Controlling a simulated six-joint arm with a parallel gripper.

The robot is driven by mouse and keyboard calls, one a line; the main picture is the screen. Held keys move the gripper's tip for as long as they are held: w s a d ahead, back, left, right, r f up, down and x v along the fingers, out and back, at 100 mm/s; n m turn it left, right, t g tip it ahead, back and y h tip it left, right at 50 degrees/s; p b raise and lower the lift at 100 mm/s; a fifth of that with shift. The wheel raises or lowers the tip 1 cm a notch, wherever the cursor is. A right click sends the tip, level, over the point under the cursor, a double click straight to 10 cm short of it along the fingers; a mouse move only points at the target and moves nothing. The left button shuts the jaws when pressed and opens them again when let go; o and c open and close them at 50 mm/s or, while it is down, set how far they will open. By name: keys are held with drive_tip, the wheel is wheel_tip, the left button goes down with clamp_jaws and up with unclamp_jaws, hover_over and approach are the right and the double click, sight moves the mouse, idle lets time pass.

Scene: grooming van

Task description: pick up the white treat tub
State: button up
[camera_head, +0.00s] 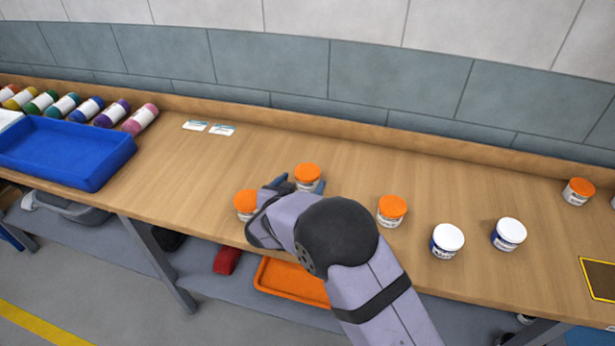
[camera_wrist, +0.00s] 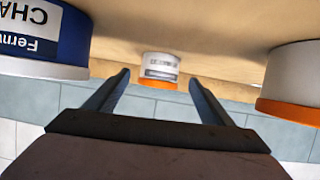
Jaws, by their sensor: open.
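A white tub with an orange lid (camera_head: 307,173) stands on the wooden bench, just past my gripper (camera_head: 298,187). In the wrist view, which is upside down, the same tub (camera_wrist: 160,68) appears between the two open fingers of my gripper (camera_wrist: 160,78), seemingly beyond their tips. Its small label is too blurred to read fully. Nothing is between the fingers. Another white tub with an orange lid (camera_head: 246,202) stands to the left of my gripper, partly hidden by it; it seems to be the tub at the right of the wrist view (camera_wrist: 292,85).
Close beside my gripper is a blue tub with a white lid (camera_wrist: 45,45), apparently hidden behind my arm in the head view. To the right stand another orange-lidded tub (camera_head: 391,211) and two white-lidded tubs (camera_head: 447,241) (camera_head: 508,235). A blue tray (camera_head: 90,170) is at left.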

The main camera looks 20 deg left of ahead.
sight(308, 176)
drive_tip(key=shift+p+x, duration=0.9)
drive_tip(key=shift+x, duration=1.7)
drive_tip(key=shift+d+r, duration=0.1)
drive_tip(key=shift+c, duration=0.6)
drive_tip(key=c, duration=1)
